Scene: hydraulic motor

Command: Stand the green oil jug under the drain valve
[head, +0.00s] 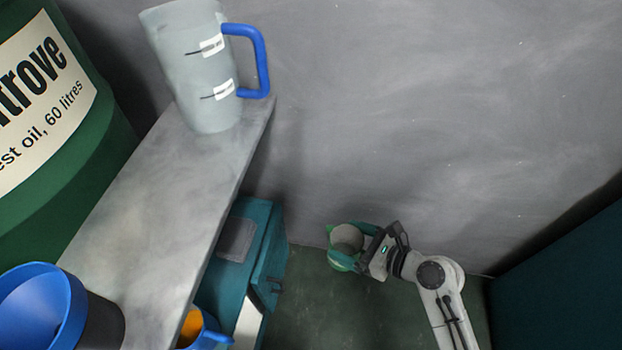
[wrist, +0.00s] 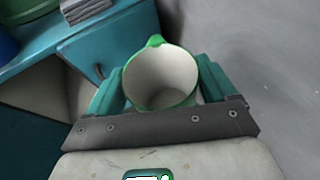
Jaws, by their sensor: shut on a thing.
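The green oil jug (head: 345,262) shows in the head view low in the middle, in front of the grey wall. Its pale inside and green rim face up, and it looks empty. My gripper (head: 362,240) is shut on it, with a teal finger at its side. In the wrist view the jug (wrist: 160,82) sits between the two teal fingers of my gripper (wrist: 160,92), its spout pointing away from my wrist. I cannot tell whether its base touches the floor. The drain valve is not clearly seen in either view.
A large green oil drum (head: 50,130) stands at left. A teal cabinet (head: 245,250) is left of the jug. Dark green floor (head: 310,310) is open nearby.

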